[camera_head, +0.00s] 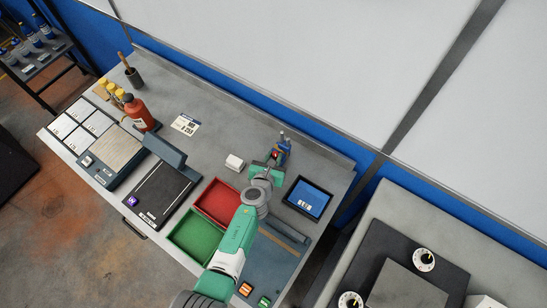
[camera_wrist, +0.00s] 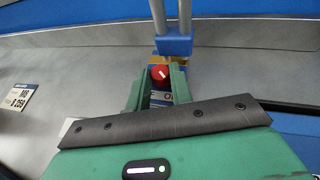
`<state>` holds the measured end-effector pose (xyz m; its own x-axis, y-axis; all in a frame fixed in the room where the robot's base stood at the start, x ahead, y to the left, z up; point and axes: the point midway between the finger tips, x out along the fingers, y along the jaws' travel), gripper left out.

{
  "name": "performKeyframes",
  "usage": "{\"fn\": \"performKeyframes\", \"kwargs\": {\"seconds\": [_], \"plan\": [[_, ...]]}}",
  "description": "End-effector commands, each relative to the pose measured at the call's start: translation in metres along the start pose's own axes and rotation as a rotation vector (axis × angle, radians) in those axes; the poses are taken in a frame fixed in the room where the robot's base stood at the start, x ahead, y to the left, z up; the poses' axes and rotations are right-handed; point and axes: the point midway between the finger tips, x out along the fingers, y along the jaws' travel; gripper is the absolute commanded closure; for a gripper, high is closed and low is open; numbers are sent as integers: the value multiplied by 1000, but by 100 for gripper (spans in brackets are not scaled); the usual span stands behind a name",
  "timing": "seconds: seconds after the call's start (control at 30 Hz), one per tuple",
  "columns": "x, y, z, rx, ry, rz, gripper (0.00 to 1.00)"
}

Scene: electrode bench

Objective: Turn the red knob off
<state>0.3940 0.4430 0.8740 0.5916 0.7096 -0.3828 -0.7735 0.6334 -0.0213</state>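The red knob (camera_wrist: 160,73) has a pale pointer line that lies diagonally in the wrist view. It sits on the front of a small blue device with brass-coloured parts (camera_wrist: 182,61) at the back of the bench. The knob also shows as a small red spot in the head view (camera_head: 275,155). My gripper (camera_wrist: 160,76) is at the knob, one green finger on each side. The fingers stand apart, with part of the device visible between them. I cannot tell whether the fingertips touch the knob. In the head view my gripper (camera_head: 268,166) partly hides the device.
Red (camera_head: 217,203) and green (camera_head: 196,235) trays are in front. An orange-red bottle (camera_head: 139,113) stands farther left. A wall (camera_head: 290,55) rises behind the bench.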

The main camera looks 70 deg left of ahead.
Motion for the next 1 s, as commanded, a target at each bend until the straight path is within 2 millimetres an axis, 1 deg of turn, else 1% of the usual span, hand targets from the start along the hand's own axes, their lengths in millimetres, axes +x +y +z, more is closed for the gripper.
{"fn": "performKeyframes", "kwargs": {"seconds": [0.27,0.47,1.0], "plan": [[0,1,1,12,0,-27,100],[0,3,2,43,3,-110,100],[7,15,-2,234,11,-567,100]]}}
